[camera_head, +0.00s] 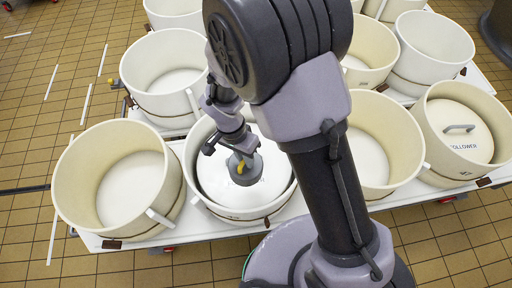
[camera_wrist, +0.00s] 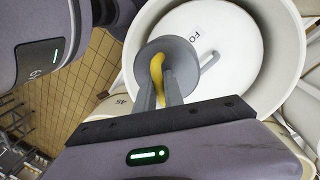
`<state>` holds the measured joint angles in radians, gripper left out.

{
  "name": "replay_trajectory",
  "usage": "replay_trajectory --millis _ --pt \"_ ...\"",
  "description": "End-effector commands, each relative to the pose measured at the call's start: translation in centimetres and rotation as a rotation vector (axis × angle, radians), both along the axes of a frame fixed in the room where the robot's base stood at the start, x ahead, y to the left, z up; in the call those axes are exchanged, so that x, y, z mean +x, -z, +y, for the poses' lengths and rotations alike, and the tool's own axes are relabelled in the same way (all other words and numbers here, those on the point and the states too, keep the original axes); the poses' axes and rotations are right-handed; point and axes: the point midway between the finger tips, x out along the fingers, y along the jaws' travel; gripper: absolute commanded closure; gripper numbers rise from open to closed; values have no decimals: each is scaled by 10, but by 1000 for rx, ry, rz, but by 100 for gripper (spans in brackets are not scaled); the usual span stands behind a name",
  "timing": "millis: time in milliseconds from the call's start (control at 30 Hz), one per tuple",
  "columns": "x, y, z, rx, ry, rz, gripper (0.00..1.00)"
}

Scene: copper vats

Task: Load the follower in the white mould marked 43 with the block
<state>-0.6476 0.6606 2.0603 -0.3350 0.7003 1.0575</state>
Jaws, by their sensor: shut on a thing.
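The grey round block (camera_head: 247,174) with a yellow handle is at my gripper (camera_head: 240,159), over the white follower (camera_head: 215,178). My gripper (camera_wrist: 160,95) is shut on the yellow handle in the wrist view, with the grey block (camera_wrist: 185,55) beyond the fingers. The follower (camera_wrist: 232,40) lies inside a white round mould (camera_head: 236,214), and its grey handle and part of its lettering show beside the block. I cannot tell whether the block touches the follower or hangs just above it. The number on this mould is too small to read.
An open, empty-looking mould (camera_head: 77,205) stands to the left and another (camera_head: 403,162) to the right, partly behind my arm. A far-right mould (camera_head: 422,115) holds another follower (camera_head: 458,142). More moulds crowd the white table (camera_head: 140,242) behind. Tiled floor is clear at left.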

Motion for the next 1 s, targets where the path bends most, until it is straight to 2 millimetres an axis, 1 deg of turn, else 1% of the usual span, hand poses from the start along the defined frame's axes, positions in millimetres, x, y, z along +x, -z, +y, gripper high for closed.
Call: replay_trajectory --millis 133,267,567,1000 --pt "0 4 1 1 4 -1 100" --pt "0 13 1 0 3 -2 100" --pt "0 46 1 0 2 -2 100" --pt "0 98 1 0 2 -2 100"
